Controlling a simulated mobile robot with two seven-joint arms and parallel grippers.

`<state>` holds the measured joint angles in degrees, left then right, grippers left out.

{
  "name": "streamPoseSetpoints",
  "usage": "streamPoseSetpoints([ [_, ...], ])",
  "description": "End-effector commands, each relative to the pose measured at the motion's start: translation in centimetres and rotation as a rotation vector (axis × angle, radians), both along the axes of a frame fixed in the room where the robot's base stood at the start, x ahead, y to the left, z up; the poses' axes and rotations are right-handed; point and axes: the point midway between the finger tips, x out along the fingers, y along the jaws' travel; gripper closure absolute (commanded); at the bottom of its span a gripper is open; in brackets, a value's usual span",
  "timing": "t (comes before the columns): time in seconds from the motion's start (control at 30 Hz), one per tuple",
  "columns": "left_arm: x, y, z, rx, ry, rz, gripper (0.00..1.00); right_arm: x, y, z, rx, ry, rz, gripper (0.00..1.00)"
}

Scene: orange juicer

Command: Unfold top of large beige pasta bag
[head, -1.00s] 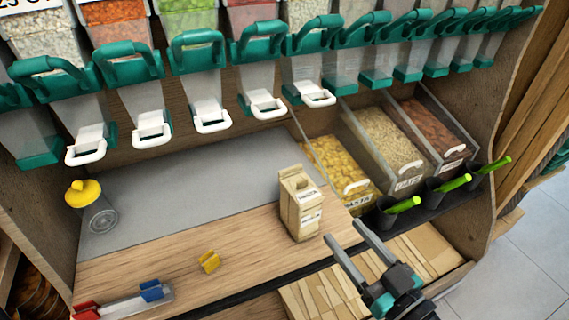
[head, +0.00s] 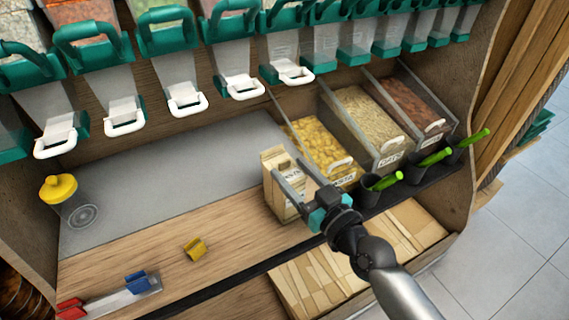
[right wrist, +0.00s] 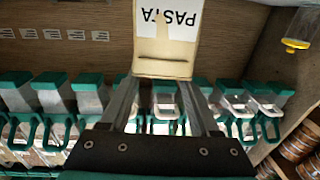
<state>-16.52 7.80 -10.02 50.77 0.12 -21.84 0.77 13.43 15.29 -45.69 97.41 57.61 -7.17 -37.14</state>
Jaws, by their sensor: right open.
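The large beige pasta bag (head: 275,199) stands upright on the wooden counter, left of the pasta bin. Its top looks folded down, though the fingers partly cover it in the head view. In the right wrist view the bag (right wrist: 165,66) is upside down at top centre, with its PASTA label and the beige folded top facing the camera. My right gripper (head: 288,169) is open at the bag's upper part. Its fingers (right wrist: 160,84) lie toward either side of the bag's top in the wrist view; contact is not clear. My left gripper is not in view.
Open bins of pasta (head: 318,145) and grains (head: 371,118) stand behind the bag. Black scoop holders (head: 379,190) line the front edge. A yellow clip (head: 195,249) and a yellow-lidded jar (head: 75,202) are to the left. Dispensers with white handles (head: 187,101) hang above.

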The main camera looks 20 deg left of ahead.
Motion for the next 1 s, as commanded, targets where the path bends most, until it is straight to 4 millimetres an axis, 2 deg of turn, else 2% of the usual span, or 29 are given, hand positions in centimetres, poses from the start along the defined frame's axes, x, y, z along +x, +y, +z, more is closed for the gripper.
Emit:
streamPoseSetpoints([
  [0.1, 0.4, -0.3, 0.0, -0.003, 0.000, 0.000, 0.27, 1.0, 1.3, 0.0, 0.002, 0.000, 0.000, 0.38],
  [0.3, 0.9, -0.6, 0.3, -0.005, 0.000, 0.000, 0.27, 1.9, 2.4, 0.0, 0.002, 0.001, 0.000, 0.38],
  [0.63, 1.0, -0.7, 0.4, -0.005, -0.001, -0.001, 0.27, 2.1, 2.6, 0.0, 0.001, 0.001, 0.000, 0.38],
  [1.0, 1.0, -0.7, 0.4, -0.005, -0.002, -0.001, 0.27, 2.0, 2.5, 0.0, 0.001, 0.001, 0.000, 0.78],
])
